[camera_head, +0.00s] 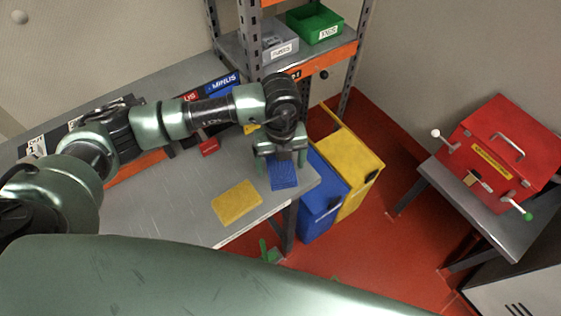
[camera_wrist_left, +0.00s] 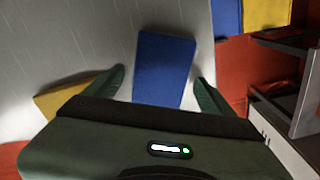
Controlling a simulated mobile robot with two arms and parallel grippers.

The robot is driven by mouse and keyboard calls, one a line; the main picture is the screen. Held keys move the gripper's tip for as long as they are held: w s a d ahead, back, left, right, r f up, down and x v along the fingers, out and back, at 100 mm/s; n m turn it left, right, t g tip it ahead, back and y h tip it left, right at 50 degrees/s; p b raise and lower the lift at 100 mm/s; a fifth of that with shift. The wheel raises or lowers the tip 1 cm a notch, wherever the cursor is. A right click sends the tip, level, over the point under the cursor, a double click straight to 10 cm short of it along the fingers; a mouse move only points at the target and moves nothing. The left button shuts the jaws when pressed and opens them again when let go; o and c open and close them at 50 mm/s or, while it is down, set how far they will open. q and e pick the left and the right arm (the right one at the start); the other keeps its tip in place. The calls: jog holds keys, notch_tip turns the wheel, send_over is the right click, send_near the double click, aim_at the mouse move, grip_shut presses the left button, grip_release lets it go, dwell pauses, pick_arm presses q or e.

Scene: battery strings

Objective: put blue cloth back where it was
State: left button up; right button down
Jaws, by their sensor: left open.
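The blue cloth (camera_head: 284,176) lies flat on the grey table near its right end. It also shows in the left wrist view (camera_wrist_left: 164,70), between the two fingers. My left gripper (camera_head: 281,165) is open over the cloth, with a finger to each side and nothing held. Part of the cloth is hidden under the gripper in the head view. A yellow cloth (camera_head: 237,203) lies on the table to the left of the blue one. My right gripper is not in view.
Blue (camera_head: 318,198) and yellow (camera_head: 350,172) bins stand on the red floor beside the table's right end. A shelf (camera_head: 335,50) with grey and green boxes stands behind. A red box (camera_head: 500,150) sits on a separate table at right. Blue and red label holders (camera_head: 222,84) stand at the table's back.

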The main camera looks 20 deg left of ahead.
aim_at(280, 167)
pick_arm(q)
notch_tip(280, 167, up, 12)
jog(key=b, duration=0.2)
dwell(0.5)
